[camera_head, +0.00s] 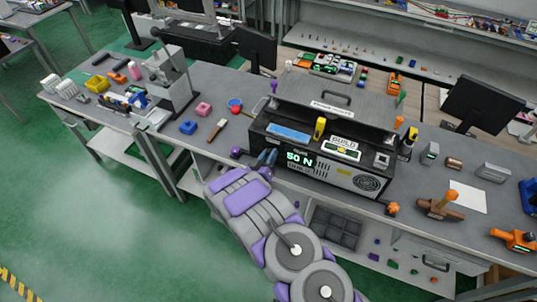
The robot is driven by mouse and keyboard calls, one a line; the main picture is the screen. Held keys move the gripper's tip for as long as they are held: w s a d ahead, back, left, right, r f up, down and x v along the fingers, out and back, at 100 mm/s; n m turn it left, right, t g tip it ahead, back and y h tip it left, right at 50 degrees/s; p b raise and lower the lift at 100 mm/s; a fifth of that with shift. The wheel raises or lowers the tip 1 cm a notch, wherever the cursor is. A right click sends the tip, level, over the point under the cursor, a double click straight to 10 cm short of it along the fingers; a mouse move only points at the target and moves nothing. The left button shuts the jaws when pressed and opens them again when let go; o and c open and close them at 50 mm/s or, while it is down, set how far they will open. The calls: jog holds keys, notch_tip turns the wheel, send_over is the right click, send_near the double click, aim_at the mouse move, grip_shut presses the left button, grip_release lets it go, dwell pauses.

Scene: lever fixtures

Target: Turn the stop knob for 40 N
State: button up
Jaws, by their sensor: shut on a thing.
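The dark test device (345,172) stands on the grey bench, with a lit green display (299,159) that appears to read 50 N. My gripper (267,157) is at the left end of its front face, just left of the display. Its bluish fingertips are shut on a small knob there, which the fingers hide. I cannot read its label or see its angle. A purple knob (237,153) shows at the left of my gripper, and an orange knob (392,208) at the device's lower right.
A yellow-handled lever (320,128) and a grey lid (335,100) are on top of the device. A brush (217,129) and pink and blue blocks lie to the left.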

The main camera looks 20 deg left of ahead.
jog(key=shift+w+a+r, duration=0.2)
jog(key=shift+a+r, duration=0.2)
jog(key=shift+r, duration=0.3)
jog(key=o, duration=0.8)
jog(key=shift+o, duration=1.3)
jog(key=shift+f+n, duration=0.3)
jog(key=shift+f, duration=0.15)
jog(key=shift+s+d+f, duration=0.1)
jog(key=shift+s, duration=0.4)
jog(key=s+a, duration=0.1)
jog(key=s, duration=1.5)
jog(key=shift+s+a, duration=0.25)
jog(key=shift+a, duration=0.05)
jog(key=shift+f, duration=0.1)
jog(key=shift+w, duration=0.1)
